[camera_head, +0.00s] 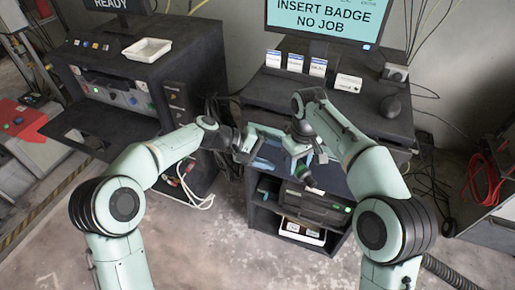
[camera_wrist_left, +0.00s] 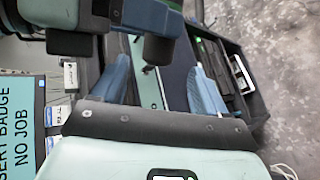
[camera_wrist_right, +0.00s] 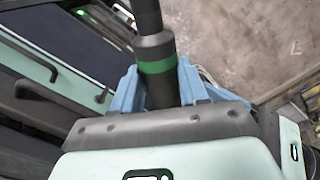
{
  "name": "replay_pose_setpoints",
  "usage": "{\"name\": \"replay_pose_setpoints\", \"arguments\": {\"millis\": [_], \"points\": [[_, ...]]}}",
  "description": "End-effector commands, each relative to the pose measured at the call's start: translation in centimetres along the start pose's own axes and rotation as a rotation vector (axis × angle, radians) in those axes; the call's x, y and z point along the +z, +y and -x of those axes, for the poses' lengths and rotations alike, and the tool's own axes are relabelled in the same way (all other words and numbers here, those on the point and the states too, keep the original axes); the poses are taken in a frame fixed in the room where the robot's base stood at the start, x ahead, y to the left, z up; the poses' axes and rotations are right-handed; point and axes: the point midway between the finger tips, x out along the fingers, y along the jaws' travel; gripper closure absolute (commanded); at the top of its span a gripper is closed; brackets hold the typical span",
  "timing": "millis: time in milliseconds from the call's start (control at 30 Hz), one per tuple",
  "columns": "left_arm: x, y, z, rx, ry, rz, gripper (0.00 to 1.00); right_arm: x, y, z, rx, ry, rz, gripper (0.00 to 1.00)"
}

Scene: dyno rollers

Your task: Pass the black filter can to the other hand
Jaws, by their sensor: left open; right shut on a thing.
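The black filter can (camera_wrist_right: 155,48), a dark cylinder with a green band and a narrower end, stands between the blue fingers of my right gripper (camera_wrist_right: 157,84) in the right wrist view. That gripper is shut on it; the fingers hide part of its lower end.
Behind the grippers is a dark bench (camera_head: 250,92) with a monitor (camera_head: 328,18), several label cards and a mouse (camera_head: 390,106). Its lower shelf holds a dark case (camera_head: 315,205). A white tray (camera_head: 147,50) sits on the left machine. The floor (camera_head: 215,245) in front is clear.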

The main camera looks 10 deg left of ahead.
Motion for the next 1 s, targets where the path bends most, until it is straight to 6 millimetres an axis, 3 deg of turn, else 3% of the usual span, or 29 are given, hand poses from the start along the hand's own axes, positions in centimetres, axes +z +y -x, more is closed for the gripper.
{"name": "replay_pose_setpoints", "arguments": {"millis": [100,300,667,700,867,900,933,967,1000], "points": [[0.1,-0.1,-2.2,-0.002,-0.003,0.0,0.26,0.0,0.0,0.0,0.0,0.001,0.0,0.88],[0.0,0.0,-4.3,0.0,-0.001,0.001,0.26,0.0,0.0,0.0,0.0,0.001,0.0,0.88],[0.0,0.0,-4.8,0.0,0.001,0.0,0.26,0.0,0.0,0.0,0.0,0.001,0.0,0.88],[0.0,0.0,-4.8,0.0,0.001,0.0,0.29,0.0,0.0,0.0,0.0,0.001,0.0,0.88],[0.0,-0.1,-4.8,-0.001,0.001,0.0,0.81,0.0,0.0,0.1,0.001,0.001,0.0,0.88],[0.0,-0.1,-4.8,-0.002,0.0,0.0,0.88,0.0,0.0,0.1,0.001,0.001,0.0,0.88],[0.0,-0.1,-4.8,-0.002,0.0,0.001,0.88,0.0,0.0,0.1,0.001,0.002,-0.001,0.88],[0.0,-0.1,-4.8,-0.002,0.0,0.0,0.88,0.0,0.1,0.1,0.001,0.002,-0.001,0.53],[0.0,-0.1,-4.8,-0.002,0.0,0.001,0.88,0.0,0.1,0.1,0.001,0.002,-0.001,0.4]]}}
